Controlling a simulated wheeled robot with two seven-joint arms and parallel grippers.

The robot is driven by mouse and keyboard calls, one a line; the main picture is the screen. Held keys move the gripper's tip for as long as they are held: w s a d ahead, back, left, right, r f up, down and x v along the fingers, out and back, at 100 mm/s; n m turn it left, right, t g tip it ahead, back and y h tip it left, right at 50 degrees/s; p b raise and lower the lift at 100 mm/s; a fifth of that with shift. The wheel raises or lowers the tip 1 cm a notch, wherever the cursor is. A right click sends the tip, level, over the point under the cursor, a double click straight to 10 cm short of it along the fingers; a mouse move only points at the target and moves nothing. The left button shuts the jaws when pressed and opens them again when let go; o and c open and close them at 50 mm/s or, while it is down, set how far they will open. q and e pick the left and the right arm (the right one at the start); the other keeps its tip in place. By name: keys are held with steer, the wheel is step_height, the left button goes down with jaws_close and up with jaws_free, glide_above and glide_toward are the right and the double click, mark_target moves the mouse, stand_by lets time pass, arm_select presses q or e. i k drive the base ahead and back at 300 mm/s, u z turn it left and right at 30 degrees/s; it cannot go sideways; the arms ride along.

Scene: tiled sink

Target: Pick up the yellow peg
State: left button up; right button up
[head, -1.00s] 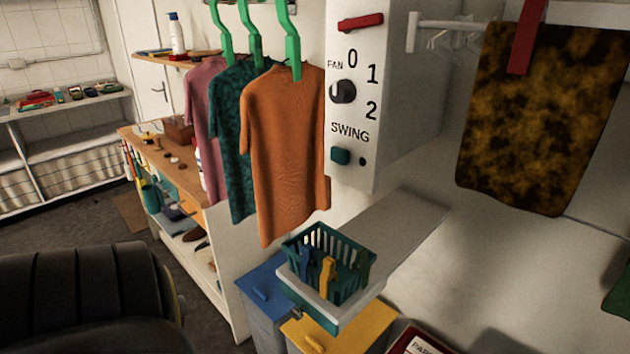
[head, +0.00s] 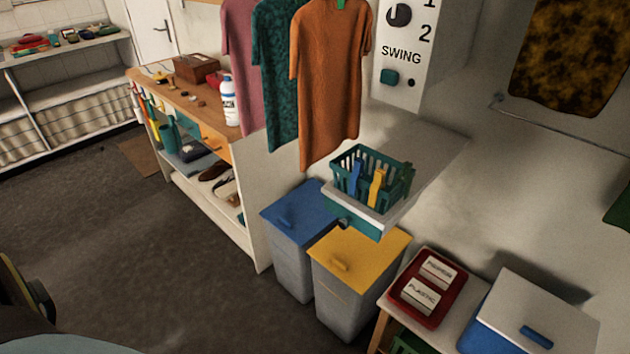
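A yellow peg (head: 376,187) stands at the front of a green basket (head: 401,190), with a blue peg (head: 354,180) to its left. The basket sits on the end of a pale shelf (head: 440,158) against the wall. The rest of the basket's contents is hard to make out. Neither gripper is in the head view.
Bins with a blue lid (head: 300,212) and a yellow lid (head: 365,258) stand below the shelf. A red tray (head: 432,288) and a white-lidded blue box (head: 535,310) are at lower right. Hanging shirts (head: 328,75) are above left. The floor at left is clear.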

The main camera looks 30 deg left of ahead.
mark_target(379, 183)
steer(key=u, duration=0.6)
steer(key=i, duration=0.45)
steer(key=u, duration=0.05)
